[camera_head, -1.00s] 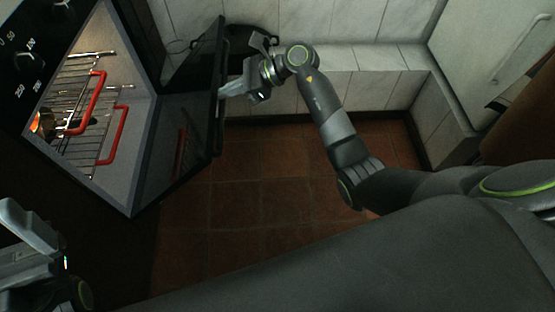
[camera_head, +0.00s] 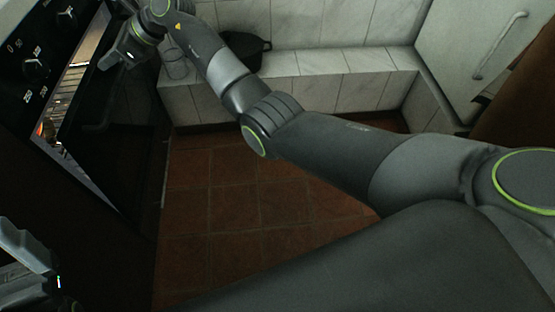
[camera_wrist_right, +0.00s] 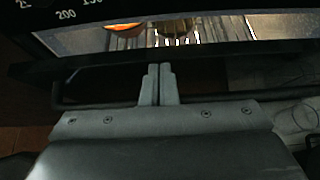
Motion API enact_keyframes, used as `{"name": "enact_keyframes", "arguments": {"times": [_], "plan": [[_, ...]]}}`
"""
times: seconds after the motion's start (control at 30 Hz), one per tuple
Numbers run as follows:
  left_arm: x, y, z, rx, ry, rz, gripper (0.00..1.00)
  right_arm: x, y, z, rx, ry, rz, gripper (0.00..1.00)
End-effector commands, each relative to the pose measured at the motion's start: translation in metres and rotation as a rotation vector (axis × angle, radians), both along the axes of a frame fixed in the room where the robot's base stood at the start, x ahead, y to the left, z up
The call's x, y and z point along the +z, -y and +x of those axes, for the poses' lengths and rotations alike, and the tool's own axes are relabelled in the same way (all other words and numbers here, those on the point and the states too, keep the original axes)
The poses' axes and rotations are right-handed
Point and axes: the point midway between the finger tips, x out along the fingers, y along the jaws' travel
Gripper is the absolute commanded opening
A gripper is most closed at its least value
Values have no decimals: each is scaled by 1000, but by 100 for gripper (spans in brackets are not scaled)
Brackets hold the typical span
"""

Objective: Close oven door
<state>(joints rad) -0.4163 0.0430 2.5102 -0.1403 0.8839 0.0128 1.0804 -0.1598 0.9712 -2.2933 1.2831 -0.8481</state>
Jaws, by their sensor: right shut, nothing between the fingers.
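The black oven door (camera_head: 115,125) stands only partly open, with a narrow gap to the oven (camera_head: 30,90) on the left. The lit inside with its wire rack (camera_head: 65,85) shows through the gap. My right gripper (camera_head: 104,63) is at the door's upper edge, its fingers shut with nothing between them. In the right wrist view the shut fingertips (camera_wrist_right: 158,70) are against or just in front of the door (camera_wrist_right: 220,75), by its dark handle bar (camera_wrist_right: 90,103); contact is hard to tell. My left gripper (camera_head: 25,255) is at the lower left, partly cut off.
A black pot (camera_head: 246,48) stands on the white tiled ledge (camera_head: 310,62) at the back. A glass vessel (camera_head: 174,66) is beside my right wrist. A pale cabinet (camera_head: 470,45) is at the right. The red tiled floor (camera_head: 235,200) before the oven is clear.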

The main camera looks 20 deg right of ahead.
Motion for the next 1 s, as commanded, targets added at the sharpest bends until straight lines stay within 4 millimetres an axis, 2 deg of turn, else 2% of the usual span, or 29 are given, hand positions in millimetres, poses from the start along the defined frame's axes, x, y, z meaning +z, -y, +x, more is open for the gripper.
{"name": "enact_keyframes", "arguments": {"times": [0.1, 0.33, 1.0], "plan": [[0, 0, 0, -1, 2, -1, 100, 3, -12, 2, 2, -7, -22, 0], [-1, 0, 0, -2, 3, 0, 100, 4, -22, 6, 0, -16, -50, 0], [1, 0, 0, -3, 2, 4, 100, 6, -21, 6, -1, -17, -55, 0]]}}
